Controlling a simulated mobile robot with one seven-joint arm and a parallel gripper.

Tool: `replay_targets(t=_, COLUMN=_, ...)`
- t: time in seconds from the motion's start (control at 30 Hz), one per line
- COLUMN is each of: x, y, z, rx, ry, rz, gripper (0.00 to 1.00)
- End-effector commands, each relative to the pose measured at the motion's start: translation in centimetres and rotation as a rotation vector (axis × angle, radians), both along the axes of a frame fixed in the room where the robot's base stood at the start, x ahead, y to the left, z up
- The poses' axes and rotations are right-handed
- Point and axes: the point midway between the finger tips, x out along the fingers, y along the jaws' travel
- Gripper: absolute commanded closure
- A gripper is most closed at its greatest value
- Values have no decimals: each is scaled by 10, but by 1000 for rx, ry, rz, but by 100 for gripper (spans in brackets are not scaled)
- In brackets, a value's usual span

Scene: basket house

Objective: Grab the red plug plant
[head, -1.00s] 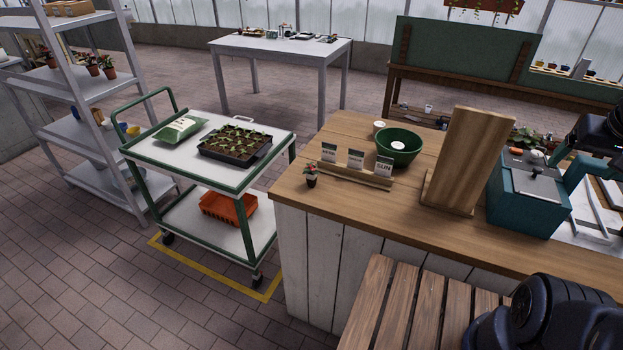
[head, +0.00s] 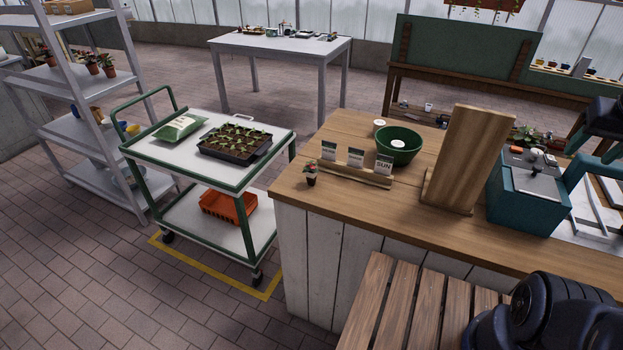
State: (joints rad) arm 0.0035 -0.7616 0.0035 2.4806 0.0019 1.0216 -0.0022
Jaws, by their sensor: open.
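A small plant with red on top (head: 311,172) stands upright in a dark little pot on the near left corner of the wooden counter (head: 400,215). It is just left of the wooden holder with the sign cards (head: 378,180). My gripper is not in view. Only dark parts of my arm show at the right edge and lower right, well apart from the plant.
A green bowl (head: 398,146), an upright wooden board (head: 465,160) and a teal box (head: 528,195) stand on the counter. A slatted wooden surface (head: 405,305) is in front. A green-framed cart (head: 240,185) with a seedling tray (head: 234,156) stands left.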

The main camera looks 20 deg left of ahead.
Motion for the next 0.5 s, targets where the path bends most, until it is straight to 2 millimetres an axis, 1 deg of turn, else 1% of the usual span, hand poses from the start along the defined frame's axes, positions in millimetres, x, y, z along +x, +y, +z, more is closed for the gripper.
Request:
replay_targets(t=0.03, x=1, y=0, z=14, rx=0, ry=-5, rz=0, gripper=47)
replay_targets(t=0.07, x=1, y=0, z=23, rx=0, ry=-5, rz=0, gripper=47)
replay_targets(t=0.27, x=22, y=20, z=35, rx=-22, ry=25, rz=90, gripper=47)
replay_targets(t=0.37, x=35, y=33, z=43, rx=-35, ry=39, rz=145, gripper=47)
replay_targets(t=0.47, x=51, y=50, z=51, rx=-51, ry=56, rz=210, gripper=47)
replay_targets(t=0.5, x=58, y=59, z=55, rx=-58, ry=64, rz=241, gripper=47)
